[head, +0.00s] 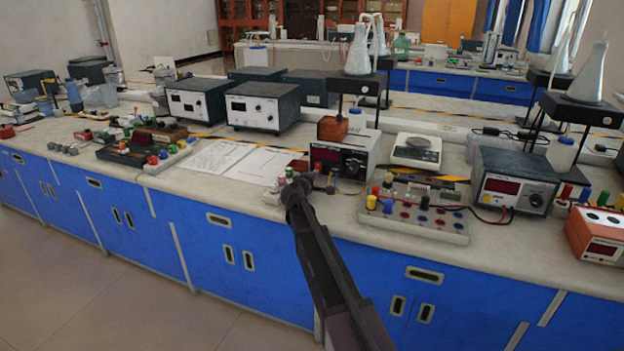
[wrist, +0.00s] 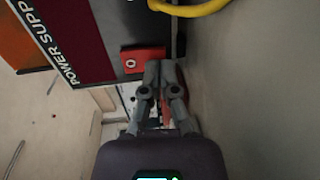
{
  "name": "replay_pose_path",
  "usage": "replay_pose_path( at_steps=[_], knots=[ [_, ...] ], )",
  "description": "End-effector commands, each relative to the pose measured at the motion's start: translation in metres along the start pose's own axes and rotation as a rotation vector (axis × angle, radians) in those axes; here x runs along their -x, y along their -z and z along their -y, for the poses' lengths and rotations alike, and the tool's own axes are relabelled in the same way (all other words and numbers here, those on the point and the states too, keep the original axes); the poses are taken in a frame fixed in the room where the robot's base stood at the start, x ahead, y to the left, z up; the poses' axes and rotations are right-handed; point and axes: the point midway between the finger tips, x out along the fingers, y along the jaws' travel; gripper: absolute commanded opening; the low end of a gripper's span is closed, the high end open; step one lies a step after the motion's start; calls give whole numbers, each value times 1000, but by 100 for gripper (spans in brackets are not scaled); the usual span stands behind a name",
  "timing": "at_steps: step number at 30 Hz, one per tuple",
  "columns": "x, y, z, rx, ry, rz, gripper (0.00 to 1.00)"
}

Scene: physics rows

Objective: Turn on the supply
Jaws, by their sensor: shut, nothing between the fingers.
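A red switch (wrist: 143,60) with a white round mark sits on that panel. My gripper (wrist: 160,68) is shut and empty, its tips right beside the switch. I cannot tell whether they touch it. In the head view my gripper (head: 299,180) is at the left front of the supply, and the switch cannot be made out.
A yellow cable (wrist: 190,8) crosses the top of the wrist view. A circuit board with coloured posts (head: 425,225) lies right of the supply, and a scale (head: 416,150) stands behind it. Papers (head: 262,165) lie to the left. An orange block (head: 332,128) rests on the supply.

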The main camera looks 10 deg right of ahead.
Motion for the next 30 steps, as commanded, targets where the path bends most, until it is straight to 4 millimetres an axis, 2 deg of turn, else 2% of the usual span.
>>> replay_pose_path(
  at_steps=[17, 30],
  knots=[
    [-8, 0, 2, 0, 0, 0, 0],
    [-2, 0, 0, 0, 0, 0, 0]
  ],
)
